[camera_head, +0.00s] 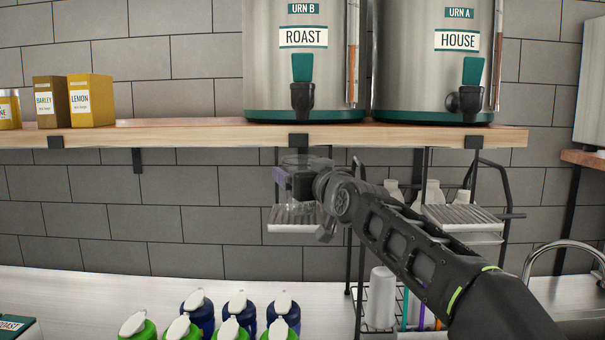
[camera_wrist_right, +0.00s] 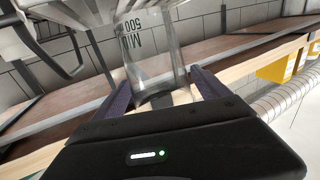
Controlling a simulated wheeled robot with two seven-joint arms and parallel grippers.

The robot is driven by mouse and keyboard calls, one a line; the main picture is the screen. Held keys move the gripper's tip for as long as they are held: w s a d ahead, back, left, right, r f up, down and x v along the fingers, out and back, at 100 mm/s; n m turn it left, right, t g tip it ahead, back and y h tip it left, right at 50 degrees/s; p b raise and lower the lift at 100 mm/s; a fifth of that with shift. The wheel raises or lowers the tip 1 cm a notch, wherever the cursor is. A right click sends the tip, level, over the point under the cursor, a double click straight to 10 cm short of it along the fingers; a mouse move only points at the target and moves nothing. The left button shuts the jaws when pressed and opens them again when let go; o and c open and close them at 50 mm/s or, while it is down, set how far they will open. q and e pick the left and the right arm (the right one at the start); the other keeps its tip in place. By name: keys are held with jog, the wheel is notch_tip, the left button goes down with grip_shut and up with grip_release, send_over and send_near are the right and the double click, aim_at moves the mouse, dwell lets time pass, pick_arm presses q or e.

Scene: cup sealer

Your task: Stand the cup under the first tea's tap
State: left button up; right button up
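A clear cup (camera_wrist_right: 152,55) with printed markings stands between the two dark fingers of my right gripper (camera_wrist_right: 160,92), which look closed against its sides. In the head view the cup (camera_head: 308,160) is faint, below the shelf edge under the ROAST urn (camera_head: 303,75). My right gripper (camera_head: 291,180) covers its lower part, so I cannot tell whether it touches the drip tray (camera_head: 288,222). The ROAST tap (camera_head: 302,92) is above, over the shelf edge. The HOUSE urn (camera_head: 440,70) with its tap (camera_head: 469,98) is to the right. My left gripper is not in view.
A wooden shelf (camera_head: 200,134) bears the urns and, at left, a LEMON box (camera_head: 92,100) and a BARLEY box (camera_head: 50,102). Several lidded bottles (camera_head: 237,308) stand on the white counter (camera_head: 90,290). A metal faucet (camera_head: 560,247) is at right.

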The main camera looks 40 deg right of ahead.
jog(key=shift+o, duration=0.2)
jog(key=shift+r, duration=0.1)
jog(key=shift+r+p, duration=0.2)
jog(key=shift+p, duration=0.15)
jog(key=b+v, duration=0.5)
jog(key=v, duration=0.7)
jog(key=shift+b, duration=0.35)
jog(key=shift+f, duration=0.1)
